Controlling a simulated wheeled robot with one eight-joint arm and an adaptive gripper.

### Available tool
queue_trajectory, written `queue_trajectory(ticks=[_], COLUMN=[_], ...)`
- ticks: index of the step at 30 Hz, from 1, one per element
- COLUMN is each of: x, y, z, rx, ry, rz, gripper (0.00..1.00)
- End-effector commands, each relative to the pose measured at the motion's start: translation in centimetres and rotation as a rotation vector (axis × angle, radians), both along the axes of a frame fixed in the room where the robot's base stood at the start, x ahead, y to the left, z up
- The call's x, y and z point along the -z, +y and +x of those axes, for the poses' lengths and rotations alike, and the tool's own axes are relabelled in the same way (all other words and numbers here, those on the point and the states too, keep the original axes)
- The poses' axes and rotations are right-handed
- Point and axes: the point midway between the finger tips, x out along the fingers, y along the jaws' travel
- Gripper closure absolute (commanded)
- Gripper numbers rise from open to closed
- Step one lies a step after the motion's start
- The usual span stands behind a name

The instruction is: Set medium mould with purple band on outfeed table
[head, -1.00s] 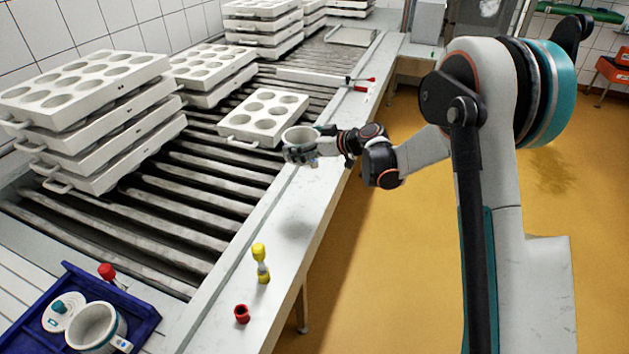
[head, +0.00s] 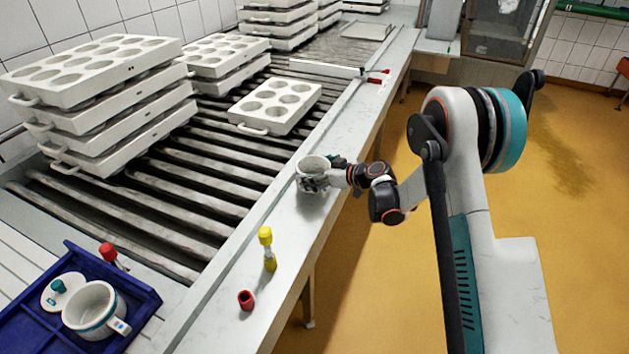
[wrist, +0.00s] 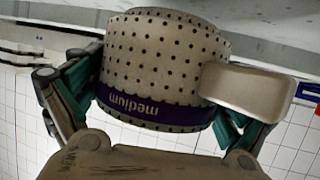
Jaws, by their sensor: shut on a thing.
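The medium mould (head: 313,164) is a pale, perforated cup. In the wrist view its purple band (wrist: 148,107) reads "medium" upside down, and a pale block (wrist: 242,92) juts from its side. My gripper (head: 318,180) is shut on it, with a finger on each side in the wrist view (wrist: 155,115). In the head view the mould is upright, open end up, low over the pale ledge (head: 285,215) beside the rollers. I cannot tell whether its base touches. No surface is labelled as the outfeed table.
A blue tray (head: 142,310) holds a teal-banded mould (head: 92,308) and a lid (head: 60,290). A white block mould (head: 278,104) lies on the rollers, with stacks behind.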

Motion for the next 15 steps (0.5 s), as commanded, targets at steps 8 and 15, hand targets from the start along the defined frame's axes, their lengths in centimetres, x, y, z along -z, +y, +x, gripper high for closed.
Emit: queue_trajectory(ticks=[8, 15], x=[2.8, 2.8], y=[0.0, 0.0], z=[0.0, 0.0], rx=[0.0, 0.0], ry=[0.0, 0.0], rz=[0.0, 0.0], gripper=[0.34, 0.34])
